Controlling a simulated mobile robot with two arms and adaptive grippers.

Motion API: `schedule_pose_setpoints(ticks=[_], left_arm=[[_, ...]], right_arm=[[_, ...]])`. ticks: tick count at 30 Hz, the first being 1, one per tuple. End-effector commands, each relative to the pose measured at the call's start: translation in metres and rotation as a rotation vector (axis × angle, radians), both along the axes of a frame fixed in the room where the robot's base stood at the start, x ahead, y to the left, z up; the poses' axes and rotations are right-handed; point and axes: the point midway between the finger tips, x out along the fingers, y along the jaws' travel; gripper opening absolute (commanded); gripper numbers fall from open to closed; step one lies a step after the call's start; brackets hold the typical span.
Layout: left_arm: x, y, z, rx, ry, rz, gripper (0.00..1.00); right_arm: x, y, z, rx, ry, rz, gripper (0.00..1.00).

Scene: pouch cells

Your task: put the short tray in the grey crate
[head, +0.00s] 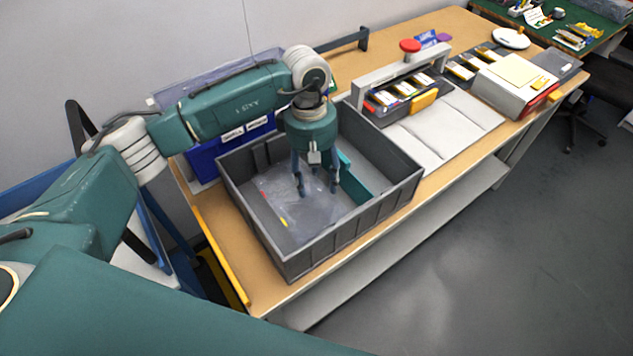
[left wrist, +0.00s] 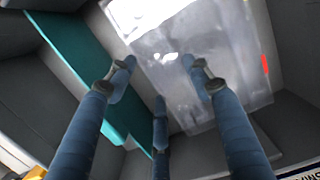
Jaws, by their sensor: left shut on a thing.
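The short tray (head: 285,205) is a clear, shiny plastic piece with small red and yellow marks. It lies low inside the grey crate (head: 335,236), in its left part, beside a teal divider (head: 355,185). My left gripper (head: 317,188) points down into the crate, shut on the tray at its right side. In the left wrist view the tray (left wrist: 225,60) shows between and beyond the fingers (left wrist: 160,80), with the teal divider (left wrist: 85,65) to the left. Whether the tray rests fully on the crate floor cannot be told. My right gripper is out of view.
The crate stands on a wooden bench (head: 232,255). A blue bin (head: 205,160) is behind it, with a clear sheet-like piece above. To the right are a grey rack (head: 400,70) with several cells, pale mats (head: 450,125) and a white box (head: 510,85).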

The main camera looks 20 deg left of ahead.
Motion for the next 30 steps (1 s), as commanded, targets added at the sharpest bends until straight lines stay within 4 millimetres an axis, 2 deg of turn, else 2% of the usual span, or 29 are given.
schedule_pose_setpoints(ticks=[5,16,17,19,30], left_arm=[[0.0,0.0,-0.024,0.001,0.002,0.001,0.24],[0.0,0.0,-0.03,0.001,-0.001,0.0,0.24],[0.0,0.0,-0.029,0.001,-0.001,0.0,0.54],[0.0,0.0,-0.028,0.0,0.0,0.0,0.68],[0.0,0.0,-0.024,0.0,0.0,0.001,0.69]], right_arm=[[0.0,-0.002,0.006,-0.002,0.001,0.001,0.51],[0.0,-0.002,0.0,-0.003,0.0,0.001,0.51],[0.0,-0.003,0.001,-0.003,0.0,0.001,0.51],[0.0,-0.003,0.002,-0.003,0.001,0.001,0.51],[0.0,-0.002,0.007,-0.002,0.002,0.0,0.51]])
